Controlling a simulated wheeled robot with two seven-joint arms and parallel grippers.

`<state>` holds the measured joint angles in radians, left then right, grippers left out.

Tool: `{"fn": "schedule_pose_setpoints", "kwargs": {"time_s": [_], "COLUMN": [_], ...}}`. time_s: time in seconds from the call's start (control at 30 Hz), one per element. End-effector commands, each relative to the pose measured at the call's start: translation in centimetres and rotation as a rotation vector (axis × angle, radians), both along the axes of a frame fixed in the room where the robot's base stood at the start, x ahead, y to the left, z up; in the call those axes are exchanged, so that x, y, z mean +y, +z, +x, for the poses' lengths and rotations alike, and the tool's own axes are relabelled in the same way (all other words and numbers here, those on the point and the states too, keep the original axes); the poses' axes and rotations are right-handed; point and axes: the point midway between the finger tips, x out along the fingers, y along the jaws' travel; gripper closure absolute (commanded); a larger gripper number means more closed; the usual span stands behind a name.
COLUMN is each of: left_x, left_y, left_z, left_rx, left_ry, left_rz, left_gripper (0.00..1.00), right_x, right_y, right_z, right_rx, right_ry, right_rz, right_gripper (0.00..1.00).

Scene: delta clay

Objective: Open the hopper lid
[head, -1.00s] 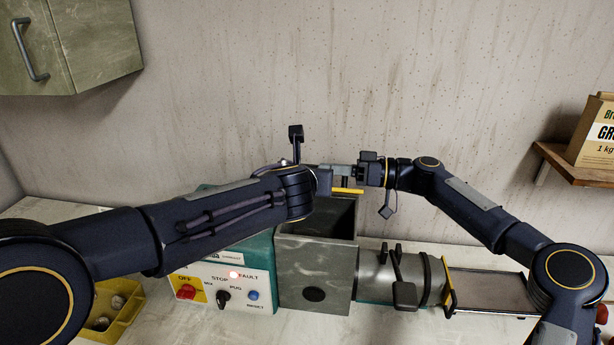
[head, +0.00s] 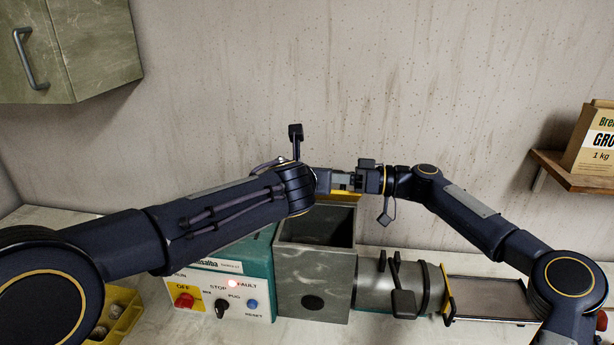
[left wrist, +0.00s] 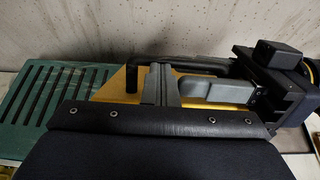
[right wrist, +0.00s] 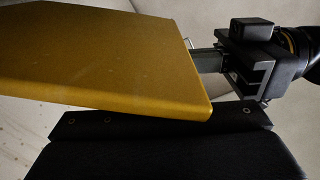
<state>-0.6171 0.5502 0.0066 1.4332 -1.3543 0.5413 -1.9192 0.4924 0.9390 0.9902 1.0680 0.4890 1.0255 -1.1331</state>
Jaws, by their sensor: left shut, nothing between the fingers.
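The yellow hopper lid (head: 340,196) stands raised at the back rim of the grey hopper (head: 300,285), whose dark inside shows from above. In the left wrist view the lid (left wrist: 118,83) lies behind my fingers, with a black bar handle (left wrist: 195,64) along it. My left gripper (head: 334,180) is shut and empty near the lid's face; its fingers (left wrist: 162,84) show close to the handle. My right gripper (head: 352,180) faces it from the right. In the right wrist view the lid (right wrist: 110,55) hides my right fingertips, so their grip is unclear.
The teal machine's control panel (head: 215,285) has a lit fault lamp. A grey barrel (head: 385,285) lies right of the hopper, then a tray (head: 490,290). A yellow bin (head: 128,320) is at the lower left. A wall shelf (head: 575,170) holds a bag.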

Motion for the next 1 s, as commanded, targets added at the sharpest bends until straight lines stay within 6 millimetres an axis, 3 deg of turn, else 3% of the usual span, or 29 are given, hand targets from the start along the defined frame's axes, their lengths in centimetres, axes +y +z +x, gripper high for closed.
{"fn": "schedule_pose_setpoints", "kwargs": {"time_s": [0.17,0.5,0.7,0.83,1.0], "left_x": [0.2,0.0,-0.1,-0.2,-0.2], "left_y": [0.2,0.0,-0.2,-0.2,-0.3], "left_z": [0.2,0.1,0.0,0.0,-0.1], "left_rx": [-0.007,-0.001,0.002,0.003,0.005], "left_ry": [0.003,0.001,-0.002,-0.003,-0.004], "left_rz": [-0.002,-0.001,0.0,-0.001,0.0], "left_gripper": [1.0,1.0,1.0,1.0,1.0], "right_x": [-0.8,-7.5,-10.6,-11.5,-11.2], "right_y": [-0.6,-0.2,0.0,0.1,-0.5], "right_z": [-0.3,-1.7,-2.4,-2.6,-2.8], "right_rx": [0.006,0.001,-0.002,0.001,0.117], "right_ry": [0.006,-0.004,-0.001,-0.002,-0.059], "right_rz": [-0.007,-0.006,-0.002,-0.004,-0.073], "right_gripper": [0.66,0.66,0.66,0.66,0.66]}}
